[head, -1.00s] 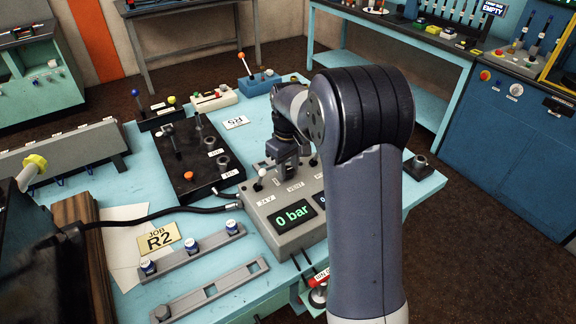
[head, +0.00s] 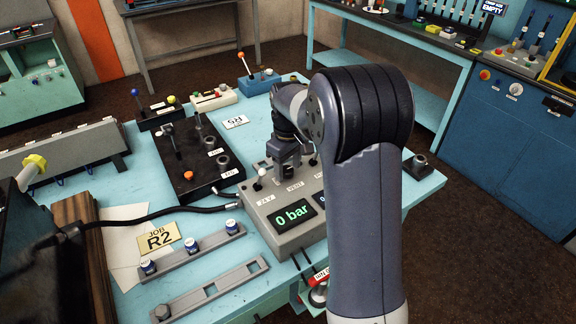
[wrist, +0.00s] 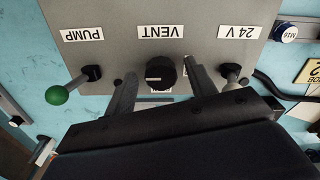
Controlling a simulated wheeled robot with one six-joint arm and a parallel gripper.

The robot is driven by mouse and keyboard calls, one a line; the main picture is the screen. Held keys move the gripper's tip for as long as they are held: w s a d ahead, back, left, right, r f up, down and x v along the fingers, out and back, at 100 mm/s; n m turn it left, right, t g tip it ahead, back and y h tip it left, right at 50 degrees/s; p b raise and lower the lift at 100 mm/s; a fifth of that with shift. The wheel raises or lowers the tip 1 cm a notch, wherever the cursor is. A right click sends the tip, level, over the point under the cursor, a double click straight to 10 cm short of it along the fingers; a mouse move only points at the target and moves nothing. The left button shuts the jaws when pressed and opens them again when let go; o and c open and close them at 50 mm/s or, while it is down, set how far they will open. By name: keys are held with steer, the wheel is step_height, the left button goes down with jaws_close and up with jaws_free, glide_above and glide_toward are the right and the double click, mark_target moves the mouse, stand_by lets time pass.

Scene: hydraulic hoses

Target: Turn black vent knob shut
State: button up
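The black vent knob (wrist: 160,73) stands on the grey control box (wrist: 205,50), below the upside-down VENT label (wrist: 160,31) in the wrist view. A pale pointer line shows on its face, lying roughly crosswise. My gripper (wrist: 163,76) is open, with one finger on each side of the knob and a visible gap on both sides. In the head view my gripper (head: 287,176) points down over the box, and the knob is hidden behind it.
A green-tipped PUMP lever (wrist: 57,94) stands left of the fingers in the wrist view, and a white-tipped 24 V lever (wrist: 232,72) stands right. A black hose (head: 165,214) runs to the box's left side. A black valve block (head: 190,160) stands behind left.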

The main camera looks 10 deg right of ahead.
mark_target(288, 170)
step_height(288, 170, up, 11)
steer(key=shift+b, duration=0.45)
steer(key=shift+f, duration=0.2)
step_height(288, 170, down, 11)
steer(key=shift+r+p, duration=0.2)
steer(key=shift+p, duration=0.25)
stand_by(0.3)
steer(key=shift+r, duration=0.1)
